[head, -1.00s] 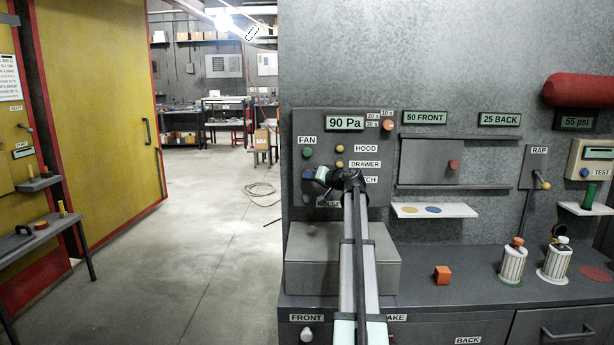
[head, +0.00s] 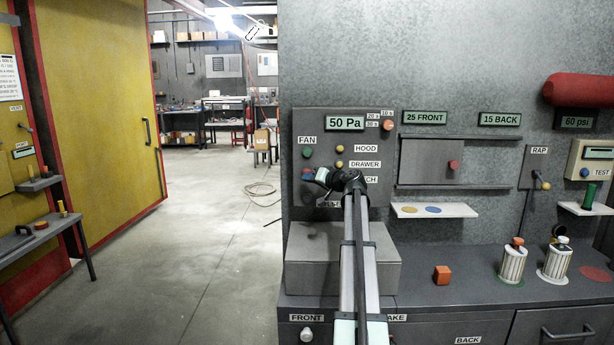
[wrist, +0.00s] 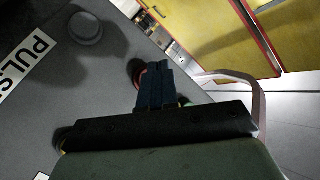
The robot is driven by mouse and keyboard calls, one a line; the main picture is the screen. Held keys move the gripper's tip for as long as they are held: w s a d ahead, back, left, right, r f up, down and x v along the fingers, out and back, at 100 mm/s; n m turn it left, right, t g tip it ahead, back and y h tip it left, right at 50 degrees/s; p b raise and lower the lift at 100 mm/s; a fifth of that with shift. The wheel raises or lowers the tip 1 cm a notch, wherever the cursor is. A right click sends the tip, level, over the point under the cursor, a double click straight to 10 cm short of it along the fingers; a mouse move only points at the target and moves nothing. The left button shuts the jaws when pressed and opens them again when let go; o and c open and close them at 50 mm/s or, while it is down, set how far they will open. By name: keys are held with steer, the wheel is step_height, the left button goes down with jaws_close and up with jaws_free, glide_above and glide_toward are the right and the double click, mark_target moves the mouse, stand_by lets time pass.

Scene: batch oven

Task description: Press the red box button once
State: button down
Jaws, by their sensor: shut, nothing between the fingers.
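A red button (head: 307,173) sits on the left of the grey control box (head: 298,215), below the green FAN button (head: 308,153). My gripper (head: 318,176) is at the box's face, just right of the red button and partly hiding it. In the wrist view the shut, empty fingers (wrist: 155,88) point at the panel. A red rim (wrist: 140,78) shows just behind and left of the fingertips, mostly covered. Whether the fingers touch the button, or it is pushed in, I cannot tell.
Yellow HOOD (head: 339,149) and DRAWER (head: 339,164) buttons lie to the right. A grey round button (wrist: 85,28) is beside a partly seen label (wrist: 25,62). A red-orange knob (head: 388,125) is at the box's upper right. A grey block (head: 325,262) stands below.

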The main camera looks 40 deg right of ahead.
steer(key=shift+s, duration=0.1)
steer(key=s+a, duration=0.3)
steer(key=shift+s+a, duration=0.2)
steer(key=shift+a, duration=0.05)
stand_by(0.9)
